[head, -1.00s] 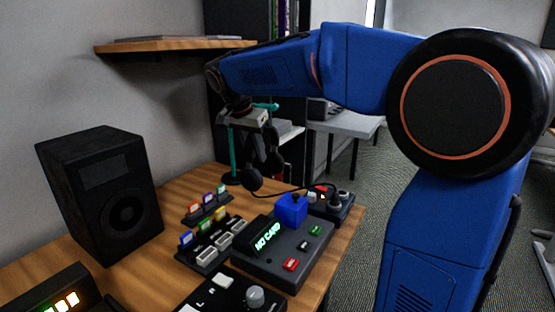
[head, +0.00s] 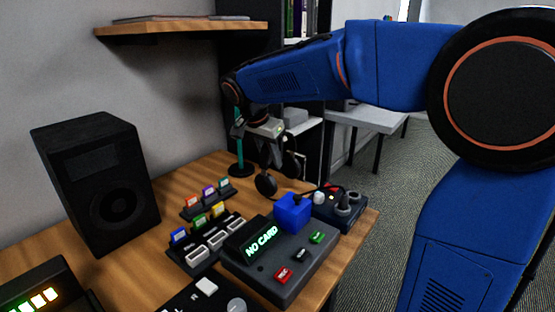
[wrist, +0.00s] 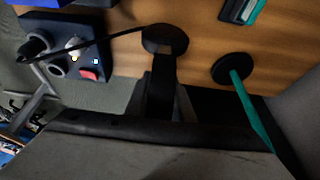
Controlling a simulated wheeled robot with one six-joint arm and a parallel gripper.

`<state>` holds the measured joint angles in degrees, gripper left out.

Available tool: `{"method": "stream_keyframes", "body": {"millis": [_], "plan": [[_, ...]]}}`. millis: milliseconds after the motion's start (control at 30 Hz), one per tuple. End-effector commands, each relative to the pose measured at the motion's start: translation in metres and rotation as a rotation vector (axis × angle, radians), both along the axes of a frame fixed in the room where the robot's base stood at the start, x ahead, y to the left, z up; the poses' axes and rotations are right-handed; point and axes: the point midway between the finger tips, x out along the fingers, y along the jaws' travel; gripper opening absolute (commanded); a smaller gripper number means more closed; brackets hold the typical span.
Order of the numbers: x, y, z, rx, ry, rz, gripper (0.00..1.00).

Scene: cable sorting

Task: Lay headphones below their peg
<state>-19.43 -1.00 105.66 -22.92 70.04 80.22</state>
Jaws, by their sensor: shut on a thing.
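My gripper (head: 268,132) is shut on the black headphones (head: 266,184). It holds them above the desk, with the ear cups hanging below it. In the wrist view, one round ear cup of the headphones (wrist: 165,39) shows over the wood. A black cable runs from it to the left. The peg is a teal post (head: 239,148) on a round black base, just left of the headphones; my arm hides its top. The post also shows in the wrist view (wrist: 249,103), right of the ear cup and apart from it. I cannot tell whether a cup touches the desk.
A blue block (head: 293,212) sits on a "NO CARD" box (head: 285,262) in front of the headphones. A dark box with knobs (head: 340,205) is at the desk's right edge. Card racks (head: 208,204) and a black speaker (head: 100,190) stand left. A wooden shelf (head: 180,30) is above.

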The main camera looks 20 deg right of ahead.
Motion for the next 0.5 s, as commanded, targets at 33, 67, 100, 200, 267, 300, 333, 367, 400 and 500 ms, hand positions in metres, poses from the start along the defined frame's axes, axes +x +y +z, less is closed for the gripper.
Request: {"method": "stream_keyframes", "body": {"millis": [33, 67, 100, 200, 267, 300, 333, 367, 400, 500], "plan": [[-0.0009, 0.0032, -0.0050, 0.000, 0.001, 0.002, 0.00], [-0.0011, 0.0043, -0.0066, 0.000, 0.000, 0.001, 0.00], [-0.0012, 0.0049, -0.0076, 0.000, -0.001, 0.000, 0.00], [-0.0011, 0.0047, -0.0075, 0.000, -0.002, -0.001, 0.00], [-0.0010, 0.0047, -0.0074, 0.000, -0.002, -0.001, 0.00], [-0.0010, 0.0046, -0.0075, 0.000, -0.002, -0.001, 0.00], [-0.0011, 0.0046, -0.0078, -0.001, -0.001, -0.001, 0.00], [-0.0011, 0.0045, -0.0085, 0.000, 0.000, -0.001, 0.00], [-0.0012, 0.0045, -0.0095, 0.000, 0.000, -0.001, 0.00], [-0.0012, 0.0045, -0.0105, 0.000, 0.000, -0.001, 0.34]]}}
